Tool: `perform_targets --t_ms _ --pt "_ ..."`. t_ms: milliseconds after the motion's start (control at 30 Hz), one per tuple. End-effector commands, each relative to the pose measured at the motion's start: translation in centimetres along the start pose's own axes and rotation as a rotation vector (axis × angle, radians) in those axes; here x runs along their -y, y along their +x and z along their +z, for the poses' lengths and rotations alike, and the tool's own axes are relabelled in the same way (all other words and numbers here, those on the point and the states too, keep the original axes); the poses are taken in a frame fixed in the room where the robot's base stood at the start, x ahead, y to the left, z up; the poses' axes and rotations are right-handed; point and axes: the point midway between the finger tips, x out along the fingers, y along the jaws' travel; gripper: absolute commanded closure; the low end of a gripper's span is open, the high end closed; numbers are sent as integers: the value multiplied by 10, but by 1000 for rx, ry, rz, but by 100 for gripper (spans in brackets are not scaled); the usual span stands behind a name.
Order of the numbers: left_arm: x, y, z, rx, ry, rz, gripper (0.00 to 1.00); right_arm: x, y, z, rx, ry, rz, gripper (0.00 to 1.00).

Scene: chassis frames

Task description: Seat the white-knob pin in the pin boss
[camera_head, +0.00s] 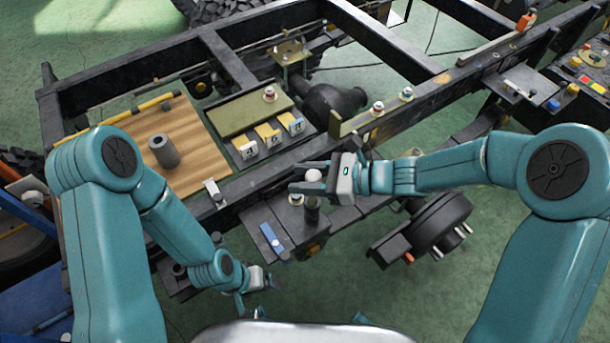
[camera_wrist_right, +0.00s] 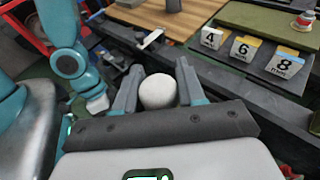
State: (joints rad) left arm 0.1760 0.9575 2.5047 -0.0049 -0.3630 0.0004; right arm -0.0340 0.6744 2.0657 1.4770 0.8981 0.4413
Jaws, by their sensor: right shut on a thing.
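The white-knob pin (camera_head: 313,177) is in my right gripper (camera_head: 307,178). Its round white knob (camera_wrist_right: 158,91) sits between the two fingers in the right wrist view, and a dark shank shows below it in the head view. The pin is roughly upright over a dark block (camera_head: 290,222) beside the chassis rail. I cannot tell the pin boss apart from the shank and block, or whether the shank's lower end is inside anything. My left gripper (camera_head: 258,290) is low at the bottom centre, with its fingers apart and nothing seen between them.
A wooden board (camera_head: 190,150) with a grey cylinder (camera_head: 163,151) lies on the frame at left. A blue-handled tool (camera_head: 273,240) lies on the block's left side. A black hub (camera_head: 430,235) is at lower right.

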Motion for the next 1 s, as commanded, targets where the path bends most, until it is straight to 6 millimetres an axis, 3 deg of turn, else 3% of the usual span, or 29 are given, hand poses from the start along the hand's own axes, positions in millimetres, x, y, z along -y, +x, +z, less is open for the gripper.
perform_targets --t_ms 1000 --pt "5 13 0 0 0 0 19 0 5 -15 1 0 0 99"
